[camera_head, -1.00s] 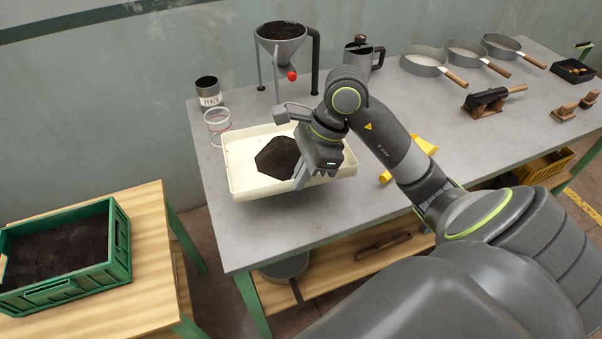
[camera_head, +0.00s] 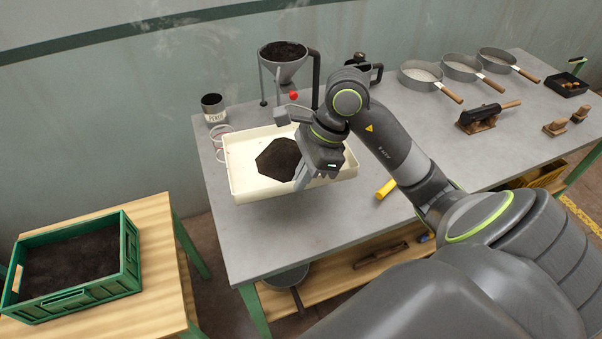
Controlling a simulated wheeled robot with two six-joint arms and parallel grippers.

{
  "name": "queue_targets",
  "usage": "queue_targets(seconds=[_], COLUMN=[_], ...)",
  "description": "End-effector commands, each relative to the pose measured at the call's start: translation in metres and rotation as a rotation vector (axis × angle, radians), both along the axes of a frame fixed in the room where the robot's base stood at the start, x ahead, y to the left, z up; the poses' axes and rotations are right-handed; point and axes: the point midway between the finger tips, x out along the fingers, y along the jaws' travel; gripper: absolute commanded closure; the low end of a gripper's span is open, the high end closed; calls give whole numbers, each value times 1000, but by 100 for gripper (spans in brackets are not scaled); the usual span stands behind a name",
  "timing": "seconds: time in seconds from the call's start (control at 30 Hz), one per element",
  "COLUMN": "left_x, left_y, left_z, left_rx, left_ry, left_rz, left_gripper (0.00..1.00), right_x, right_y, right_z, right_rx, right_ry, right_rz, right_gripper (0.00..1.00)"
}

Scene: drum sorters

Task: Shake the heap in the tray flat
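The cream tray (camera_head: 243,190) is at the left part of the grey table. A dark heap (camera_head: 279,158) with an angular outline lies in its middle, with bare tray floor around it. My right gripper (camera_head: 309,180) is at the tray's front right, fingers pointing down over the front wall. It appears shut on the tray's wall, though the contact is partly hidden by the gripper. I cannot tell whether the tray is clear of the tabletop. My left gripper is not in view.
A funnel stand (camera_head: 284,66) stands behind the tray. A labelled can (camera_head: 213,109) and a partly hidden glass (camera_head: 219,137) are at its left. A yellow block (camera_head: 386,189) lies right, several sieves (camera_head: 420,77) behind. A green crate (camera_head: 75,298) sits on the wooden table.

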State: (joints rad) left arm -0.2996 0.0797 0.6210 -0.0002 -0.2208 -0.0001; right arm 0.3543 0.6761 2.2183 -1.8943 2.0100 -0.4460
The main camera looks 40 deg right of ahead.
Motion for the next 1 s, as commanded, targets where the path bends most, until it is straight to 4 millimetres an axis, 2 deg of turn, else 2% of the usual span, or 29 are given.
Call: queue_targets(seconds=[0.17,0.23,0.27,0.33,0.43,0.5,0.53,1.0], left_x=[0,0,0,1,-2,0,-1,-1], left_y=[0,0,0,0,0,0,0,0], left_z=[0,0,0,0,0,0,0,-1], left_rx=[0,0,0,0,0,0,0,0], left_ry=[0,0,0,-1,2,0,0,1], left_rz=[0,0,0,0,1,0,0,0], left_gripper=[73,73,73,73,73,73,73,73], right_x=[-1,-15,-14,2,-15,1,2,2], right_y=[0,5,4,0,5,0,0,0], right_z=[0,0,0,1,0,1,1,-1], right_rx=[0,-2,0,1,-1,1,1,1], right_ry=[-1,-2,-1,0,-2,0,-1,-1], right_rz=[1,3,1,-3,1,-4,-1,-3], right_gripper=[100,100,100,100,100,100,100,100])
